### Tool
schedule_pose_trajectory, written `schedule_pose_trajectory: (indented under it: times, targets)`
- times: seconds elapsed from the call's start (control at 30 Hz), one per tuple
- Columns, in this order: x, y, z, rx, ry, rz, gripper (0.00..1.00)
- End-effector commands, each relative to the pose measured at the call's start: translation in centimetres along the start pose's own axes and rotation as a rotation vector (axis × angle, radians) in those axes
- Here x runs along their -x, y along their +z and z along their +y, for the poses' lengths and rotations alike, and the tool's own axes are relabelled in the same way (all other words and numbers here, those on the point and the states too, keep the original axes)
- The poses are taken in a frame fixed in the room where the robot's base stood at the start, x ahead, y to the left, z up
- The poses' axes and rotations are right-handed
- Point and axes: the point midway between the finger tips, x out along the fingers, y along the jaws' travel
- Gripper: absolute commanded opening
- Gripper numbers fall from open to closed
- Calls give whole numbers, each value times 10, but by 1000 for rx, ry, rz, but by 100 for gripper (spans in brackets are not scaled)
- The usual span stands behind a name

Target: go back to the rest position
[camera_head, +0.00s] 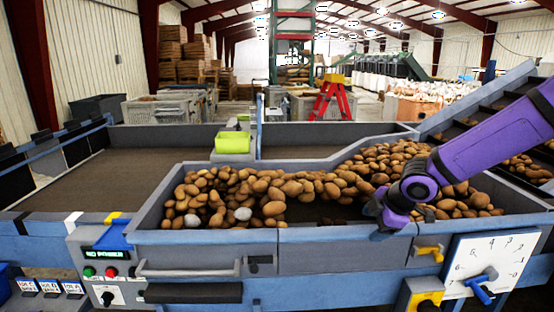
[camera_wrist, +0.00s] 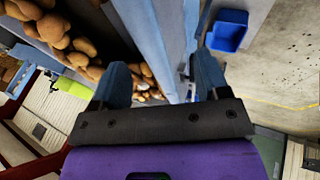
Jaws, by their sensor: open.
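My purple arm comes in from the right in the head view. My gripper (camera_head: 386,217) is over the front rim of the potato bin (camera_head: 205,237), beside the potatoes (camera_head: 275,192). In the wrist view my gripper (camera_wrist: 160,85) shows two blue fingers spread apart with nothing between them. The grey rim of the bin passes beyond the fingers there, with potatoes (camera_wrist: 45,20) at the upper left. In the head view the fingers are small and partly hidden by the wrist.
A dial panel (camera_head: 490,262) with a blue handle and a yellow lever (camera_head: 429,252) are on the front below my arm. A control box (camera_head: 103,268) is at left. A lime bin (camera_head: 232,142) stands behind the potatoes. A blue bin (camera_wrist: 227,30) shows in the wrist view.

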Motion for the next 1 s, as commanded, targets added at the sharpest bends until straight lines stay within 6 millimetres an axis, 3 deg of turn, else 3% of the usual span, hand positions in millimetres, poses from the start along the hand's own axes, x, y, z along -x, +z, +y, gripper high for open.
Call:
schedule_pose_trajectory:
  times: [0.17, 0.37, 0.7, 1.0]
  targets:
    - [11, 11, -19, -110, -57, -205, 69]
    - [44, 20, -33, -270, -48, -404, 69]
    - [128, 15, -54, -605, 90, -612, 69]
    - [208, -8, -85, -955, 240, -593, 69]
